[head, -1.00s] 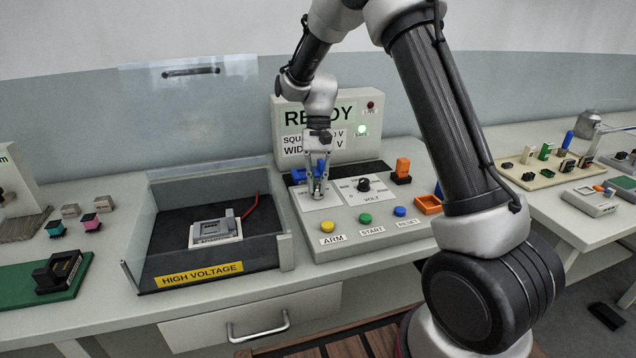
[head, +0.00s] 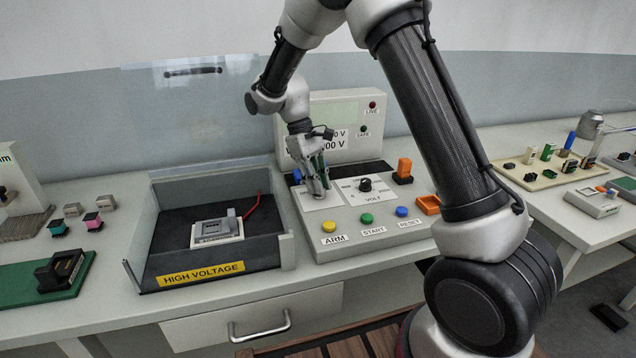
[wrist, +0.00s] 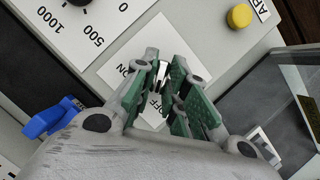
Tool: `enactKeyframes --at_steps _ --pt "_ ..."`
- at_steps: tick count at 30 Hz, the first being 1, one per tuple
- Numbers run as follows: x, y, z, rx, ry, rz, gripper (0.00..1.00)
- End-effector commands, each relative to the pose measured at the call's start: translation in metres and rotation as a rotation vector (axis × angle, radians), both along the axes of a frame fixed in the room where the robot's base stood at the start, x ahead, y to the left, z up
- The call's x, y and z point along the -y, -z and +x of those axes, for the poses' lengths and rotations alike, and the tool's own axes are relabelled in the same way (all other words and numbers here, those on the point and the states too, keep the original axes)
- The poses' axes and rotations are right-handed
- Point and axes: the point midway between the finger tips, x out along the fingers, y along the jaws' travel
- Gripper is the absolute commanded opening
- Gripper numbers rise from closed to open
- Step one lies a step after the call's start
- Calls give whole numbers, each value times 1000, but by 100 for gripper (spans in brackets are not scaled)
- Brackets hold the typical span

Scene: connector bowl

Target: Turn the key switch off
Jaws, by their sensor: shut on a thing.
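The key switch (wrist: 162,72) shows in the wrist view as a small pale piece between my fingertips. It stands on a white plate (wrist: 150,42) marked ON and OFF, with the lettering partly covered by my fingers. My gripper (wrist: 164,84) is shut on the key, and its green-padded fingers straddle it. In the head view my gripper (head: 321,191) reaches down, tilted, to the left part of the console (head: 350,238). The key itself is hidden by the fingers there.
The yellow ARM (head: 328,226), green START (head: 366,218) and blue RESET (head: 402,212) buttons sit in front. A black VOLT knob (head: 365,185) is to the right. The HIGH VOLTAGE enclosure (head: 204,275) is on the left, with its clear lid raised.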

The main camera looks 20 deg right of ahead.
Motion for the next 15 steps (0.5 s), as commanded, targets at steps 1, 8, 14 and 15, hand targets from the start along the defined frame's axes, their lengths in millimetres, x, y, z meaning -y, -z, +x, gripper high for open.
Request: enactKeyframes --at_steps 1,8,14,15 --pt "-1 0 0 2 -35 1 0" --pt "-1 -1 0 2 -157 0 0" --pt "-1 -1 0 3 -214 1 0" --pt "-1 0 0 3 -220 1 0"
